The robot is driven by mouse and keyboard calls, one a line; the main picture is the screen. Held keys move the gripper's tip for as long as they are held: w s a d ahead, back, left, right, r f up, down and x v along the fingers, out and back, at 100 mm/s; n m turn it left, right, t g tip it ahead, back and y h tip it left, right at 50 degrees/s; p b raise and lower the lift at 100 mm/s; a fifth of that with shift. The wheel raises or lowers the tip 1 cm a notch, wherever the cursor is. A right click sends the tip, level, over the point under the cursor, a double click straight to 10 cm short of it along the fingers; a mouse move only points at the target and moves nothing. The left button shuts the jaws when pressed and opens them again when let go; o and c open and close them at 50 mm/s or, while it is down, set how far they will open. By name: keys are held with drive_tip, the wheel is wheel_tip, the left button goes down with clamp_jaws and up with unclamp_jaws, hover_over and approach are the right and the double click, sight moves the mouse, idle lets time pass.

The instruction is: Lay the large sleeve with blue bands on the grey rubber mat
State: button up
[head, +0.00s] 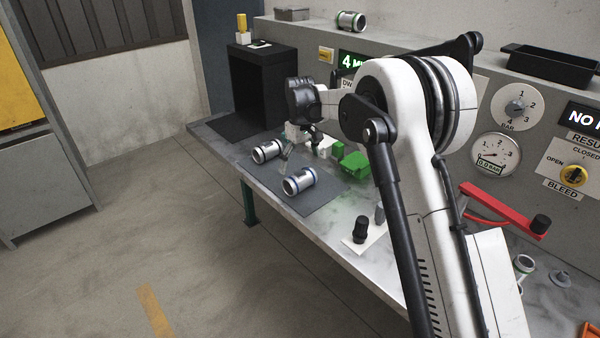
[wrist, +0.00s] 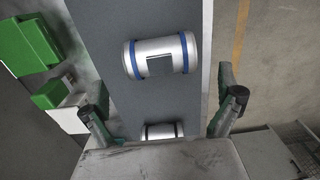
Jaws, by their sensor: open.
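The large sleeve with blue bands (head: 299,181) lies on its side on the grey rubber mat (head: 322,200). In the wrist view the sleeve (wrist: 160,56) shows whole, with a dark grey patch on its side, and bare mat (wrist: 130,14) shows around it. A second metal sleeve (head: 267,151) lies behind it to the left, by the mat's far end; in the wrist view (wrist: 161,130) it is partly hidden by my gripper. My gripper (head: 298,149) is open, with nothing between its fingers (wrist: 164,106). It is close to the second sleeve and apart from the blue-banded one.
Green blocks and white parts (head: 352,162) stand right of the mat. A black box (head: 262,95) stands at the bench's far end. A black knob on a white plate (head: 361,230) is nearer. A green-banded sleeve (head: 350,21) rests on the panel top. The mat's near end is clear.

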sight(300, 173)
drive_tip(key=s+d+r+m+t, duration=0.1)
drive_tip(key=s+d+r, duration=0.35)
drive_tip(key=r, duration=0.45)
drive_tip(key=s+d+r+m+t, duration=0.1)
drive_tip(key=s+d+r, duration=0.35)
drive_tip(key=r, duration=0.35)
drive_tip(key=s+d+r+m+t, duration=0.1)
drive_tip(key=s+d+r, duration=0.15)
drive_tip(key=s, duration=0.25)
drive_tip(key=s+d+r+m, duration=0.1)
drive_tip(key=s+d+r, duration=0.1)
drive_tip(key=s+d, duration=0.3)
drive_tip(key=s+d+f+m+t, duration=0.1)
drive_tip(key=s+d+f, duration=0.1)
drive_tip(key=s, duration=0.6)
drive_tip(key=s+d+f+m+t, duration=0.1)
drive_tip(key=s+d+f+m, duration=0.1)
drive_tip(key=s, duration=0.7)
drive_tip(key=s+d+f+m+t, duration=0.1)
drive_tip(key=s+d+f+t, duration=0.1)
drive_tip(key=s, duration=0.7)
drive_tip(key=shift+d+f+m, duration=0.4)
drive_tip(key=shift+d+f, duration=0.3)
drive_tip(key=shift+f, duration=0.2)
wheel_tip(300, 173, up, 21)
drive_tip(key=p, duration=2)
drive_tip(key=shift+f+p, duration=0.15)
drive_tip(key=shift+p, duration=0.25)
